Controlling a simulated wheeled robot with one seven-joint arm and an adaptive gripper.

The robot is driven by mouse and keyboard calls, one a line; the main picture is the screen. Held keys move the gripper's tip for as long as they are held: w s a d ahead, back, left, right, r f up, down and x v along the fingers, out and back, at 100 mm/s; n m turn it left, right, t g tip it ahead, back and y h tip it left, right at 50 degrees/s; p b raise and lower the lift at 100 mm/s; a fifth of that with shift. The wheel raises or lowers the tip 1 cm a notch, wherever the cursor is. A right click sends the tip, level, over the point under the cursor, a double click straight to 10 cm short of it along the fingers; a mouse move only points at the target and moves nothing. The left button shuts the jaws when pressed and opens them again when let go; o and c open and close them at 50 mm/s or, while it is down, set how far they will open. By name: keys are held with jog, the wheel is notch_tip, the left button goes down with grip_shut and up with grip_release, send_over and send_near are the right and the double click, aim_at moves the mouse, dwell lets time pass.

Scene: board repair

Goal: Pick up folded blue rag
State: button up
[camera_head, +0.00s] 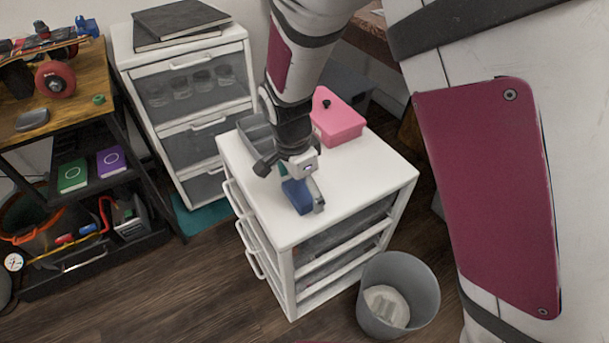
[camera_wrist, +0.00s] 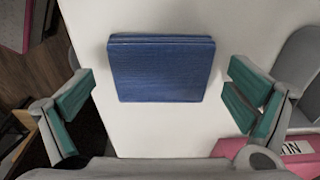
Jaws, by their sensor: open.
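The folded blue rag (camera_wrist: 160,70) lies flat on the white top of a drawer unit. In the wrist view it sits between and a little beyond my fingers, with bare white surface around it. In the head view the rag (camera_head: 297,195) is partly hidden by my gripper (camera_head: 292,186), which points down just over it. My gripper (camera_wrist: 158,105) is open, with one green-padded finger on each side, apart from the rag. Nothing is held.
The white drawer unit (camera_head: 350,190) also bears a pink box (camera_head: 338,118) and a grey bin (camera_head: 257,135) near its back. A grey waste bin (camera_head: 420,300) stands on the floor in front. A wooden workbench (camera_head: 85,90) is at left. The front of the top is clear.

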aim_at(304, 188)
jog(key=shift+c, duration=0.5)
jog(key=c, duration=1)
jog(key=shift+r, duration=0.1)
notch_tip(304, 188, up, 4)
jog(key=p, duration=0.3)
jog(key=shift+f, duration=0.25)
jog(key=s+d+p, duration=0.1)
jog(key=s+p, duration=0.1)
jog(key=s, duration=0.3)
jog(key=s+d+r+p, duration=0.1)
jog(key=s+d+p, duration=0.1)
jog(key=s, duration=0.3)
jog(key=s+d+p, duration=0.1)
jog(key=s+p, duration=0.2)
jog(key=s, duration=0.2)
jog(key=shift+s+d+r, duration=0.2)
jog(key=shift+d, duration=0.05)
